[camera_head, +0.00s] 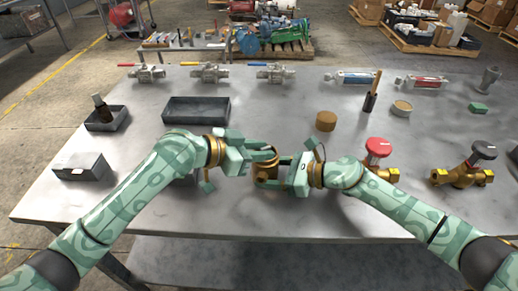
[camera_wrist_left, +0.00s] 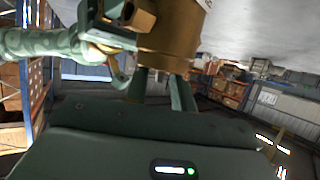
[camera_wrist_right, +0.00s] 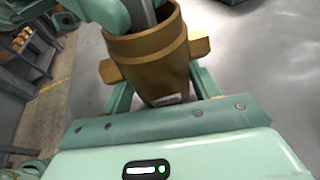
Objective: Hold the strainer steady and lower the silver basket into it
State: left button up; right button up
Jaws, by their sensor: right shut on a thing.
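The brass strainer (camera_head: 264,172) is upright above the near part of the table, in the middle of the head view. My right gripper (camera_head: 283,179) is shut on it from the right; the right wrist view shows the strainer's body (camera_wrist_right: 155,62) between its fingers. My left gripper (camera_head: 262,154) is at the strainer's open top, from the left. In the right wrist view a grey piece (camera_wrist_right: 141,12), perhaps the silver basket, shows at the strainer's mouth beside the left gripper's green finger. The rest of the basket is hidden. I cannot tell whether the left jaws are closed on it.
A round brass-coloured cap (camera_head: 326,121) stands behind my right gripper. A red-handled valve (camera_head: 378,150) and a black-handled valve (camera_head: 470,168) lie to the right. A dark tray (camera_head: 196,110) and a grey box (camera_head: 82,167) are to the left.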

pick_arm(q)
jog(key=shift+o, duration=1)
notch_tip(320, 180, up, 2)
jog(key=shift+r, duration=2.5)
pick_arm(e)
jog(key=o, duration=1.5)
jog(key=v, duration=1.2)
jog(key=shift+s, duration=0.1)
